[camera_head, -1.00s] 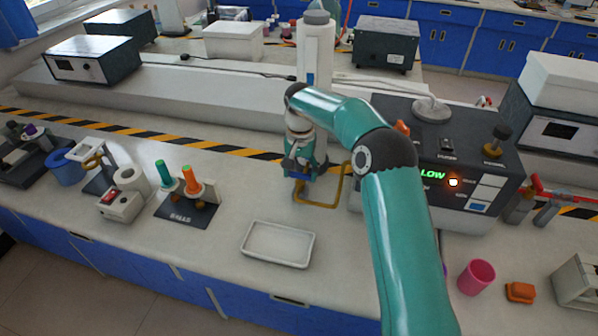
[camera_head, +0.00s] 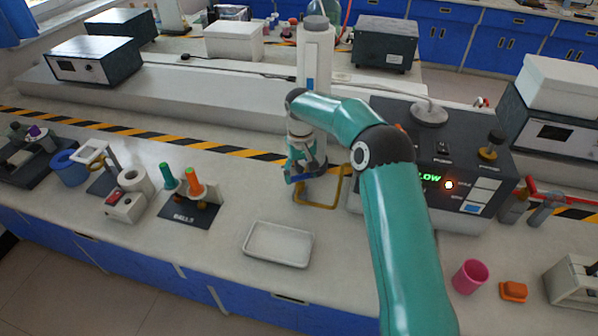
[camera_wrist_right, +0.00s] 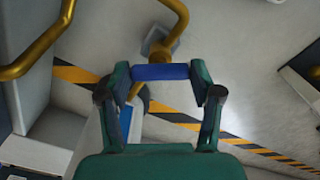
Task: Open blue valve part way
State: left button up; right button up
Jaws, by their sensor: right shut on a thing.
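The blue valve handle (camera_head: 303,177) is at the front of the grey station, by a bent brass pipe (camera_head: 325,206). In the right wrist view the handle (camera_wrist_right: 160,72) is a short blue bar lying crosswise. A brass pipe (camera_wrist_right: 176,28) runs beyond it to a grey block. My right gripper (camera_head: 302,168) is shut on the handle, with a green fingertip at each end of the bar in the wrist view (camera_wrist_right: 161,74). The fingers partly hide the handle in the head view. My left gripper is not in view.
A dark box (camera_head: 440,160) with a lit LOW readout stands right of the pipe. A white tray (camera_head: 278,244) lies in front on the bench. A pink cup (camera_head: 470,277) and an orange block (camera_head: 513,291) sit at the right. The bench left of the tray holds a peg stand (camera_head: 190,211).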

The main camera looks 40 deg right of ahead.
aim_at(300, 175)
jog(key=shift+w+r+n, duration=0.1)
jog(key=shift+n, duration=0.9)
jog(key=o, duration=1.1)
jog(key=shift+o, duration=0.2)
jog(key=shift+r, duration=0.1)
notch_tip(300, 175, up, 12)
jog(key=shift+f, duration=0.2)
